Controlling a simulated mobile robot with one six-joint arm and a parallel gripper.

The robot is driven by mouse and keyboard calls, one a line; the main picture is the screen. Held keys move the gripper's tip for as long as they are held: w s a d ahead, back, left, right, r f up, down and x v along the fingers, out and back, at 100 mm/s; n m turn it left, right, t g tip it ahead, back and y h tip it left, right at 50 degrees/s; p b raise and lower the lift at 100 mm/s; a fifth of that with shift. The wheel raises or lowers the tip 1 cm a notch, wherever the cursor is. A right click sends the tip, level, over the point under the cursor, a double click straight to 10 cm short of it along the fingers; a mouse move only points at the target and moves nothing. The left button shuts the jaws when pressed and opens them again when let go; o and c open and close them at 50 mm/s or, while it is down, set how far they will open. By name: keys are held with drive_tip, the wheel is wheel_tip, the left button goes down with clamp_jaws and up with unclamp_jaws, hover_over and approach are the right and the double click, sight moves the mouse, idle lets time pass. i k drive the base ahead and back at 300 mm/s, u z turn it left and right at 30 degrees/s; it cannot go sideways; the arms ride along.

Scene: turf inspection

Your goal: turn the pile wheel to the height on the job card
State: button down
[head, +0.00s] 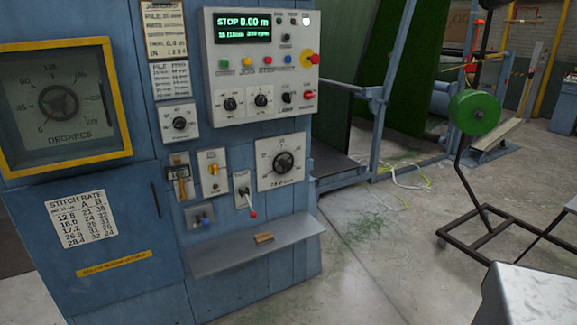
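The job card (164,28) hangs at the top of the blue cabinet. It has a line starting PILE, but its figures are too blurred to read surely. A smaller table card (171,80), also apparently headed PILE, is below it. A dark handwheel (58,104) sits at the centre of a grey dial marked DEGREES, inside a yellow frame at the left. A red mark shows at the dial's lower left. A black knob (284,162) sits on a white scale plate at the right. No label readable here says which one is the pile wheel. My gripper is not in view.
The control panel (262,105) shows STOP 0.00 m and carries buttons and knobs. A lever with a red tip (252,213) stands above a metal shelf (222,261) holding a small brown block (264,238). A dark stand with a green reel (474,112) is at the right. Concrete floor lies between.

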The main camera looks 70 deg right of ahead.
sight(283, 162)
drive_tip(key=u, duration=0.9)
drive_tip(key=k, duration=0.15)
drive_tip(key=z, duration=3.1)
drive_tip(key=k, duration=0.6)
drive_tip(key=u, duration=0.1)
drive_tip(key=i, duration=0.6)
